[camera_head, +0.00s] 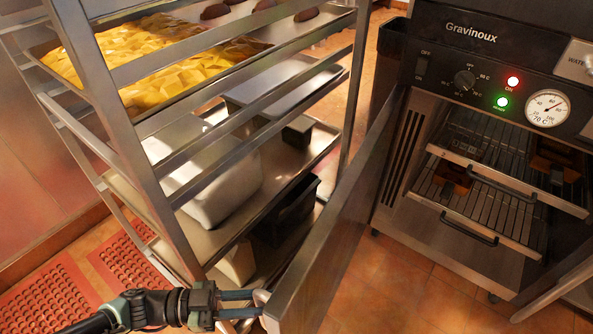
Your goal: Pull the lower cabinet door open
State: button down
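The lower cabinet under the Gravinoux control panel has its left door (335,230) swung wide open toward me, seen nearly edge-on. A pale rounded piece (262,297), apparently its handle, shows at the door's near end. My gripper (255,303) comes in from the lower left, with its fingertips at this piece. A gap shows between the two fingers, but the tips are partly hidden, so I cannot tell whether they grip it. At the lower right, an angled panel (560,290), possibly a second door, is cut off by the picture edge.
A metal rack (150,190) with food trays and containers stands left, close to the open door. Inside the cabinet are wire shelves (490,205) with dark handles. Red perforated mats (50,300) lie at the lower left. Tiled floor (400,290) is clear between door and cabinet.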

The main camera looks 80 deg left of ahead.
jog(key=shift+s+a, duration=0.15)
jog(key=shift+s, duration=0.05)
jog(key=shift+f, duration=0.1)
jog(key=c, duration=0.8)
grip_release()
jog(key=shift+o, duration=0.2)
jog(key=s+b, duration=0.1)
jog(key=s, duration=1.2)
jog(key=shift+a, duration=0.1)
